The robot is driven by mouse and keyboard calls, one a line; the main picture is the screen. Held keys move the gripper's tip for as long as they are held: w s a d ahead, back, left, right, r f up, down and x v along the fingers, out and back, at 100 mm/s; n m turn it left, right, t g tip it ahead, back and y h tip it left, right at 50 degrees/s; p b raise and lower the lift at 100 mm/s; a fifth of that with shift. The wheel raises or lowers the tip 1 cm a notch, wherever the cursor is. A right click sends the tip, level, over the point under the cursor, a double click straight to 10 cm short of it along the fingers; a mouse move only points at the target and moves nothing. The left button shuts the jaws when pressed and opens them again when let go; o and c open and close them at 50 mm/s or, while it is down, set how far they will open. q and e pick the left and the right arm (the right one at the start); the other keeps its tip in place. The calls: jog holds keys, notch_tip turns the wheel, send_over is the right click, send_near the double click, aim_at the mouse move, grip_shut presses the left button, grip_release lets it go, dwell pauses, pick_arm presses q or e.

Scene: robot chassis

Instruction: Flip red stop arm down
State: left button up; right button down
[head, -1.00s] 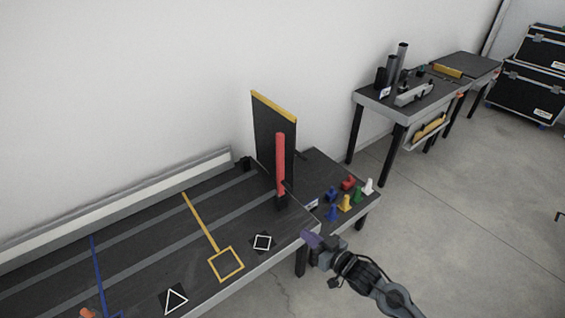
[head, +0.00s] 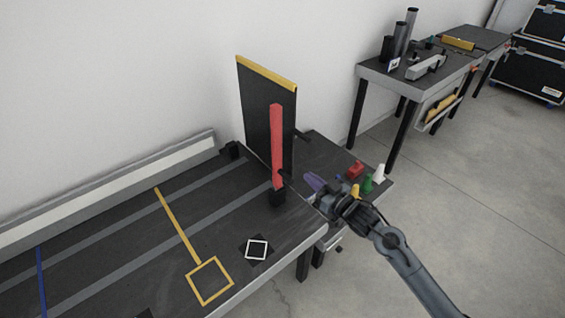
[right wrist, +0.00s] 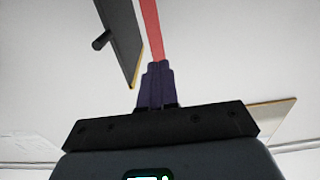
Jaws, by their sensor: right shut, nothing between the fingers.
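The red stop arm (head: 277,145) stands upright in its black base (head: 278,198) near the right end of the dark table, in front of a black panel (head: 254,112) with a yellow top edge. My right gripper (head: 311,182) is to the right of the arm's lower part, apart from it in the head view. Its purple fingers are shut and empty. In the right wrist view the red arm (right wrist: 151,28) rises just beyond the closed fingertips (right wrist: 157,70); whether they touch is unclear. My left gripper is not in view.
Right of the panel, a lower black surface holds small pieces, including a red one (head: 355,170), a green one (head: 367,183) and a white one (head: 379,173), near my right arm. The main table (head: 130,235) has a yellow line and square. A wall runs behind.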

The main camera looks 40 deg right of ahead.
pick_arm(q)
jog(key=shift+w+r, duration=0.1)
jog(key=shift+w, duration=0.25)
pick_arm(e)
jog(key=shift+w, duration=0.1)
jog(key=shift+w, duration=0.1)
jog(key=b, duration=0.4)
send_near(276, 150)
jog(key=w, duration=0.5)
jog(key=shift+w+f, duration=0.1)
jog(key=shift+f, duration=0.15)
jog(key=shift+w, duration=0.8)
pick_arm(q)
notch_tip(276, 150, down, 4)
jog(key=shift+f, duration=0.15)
pick_arm(e)
jog(key=shift+r, duration=0.1)
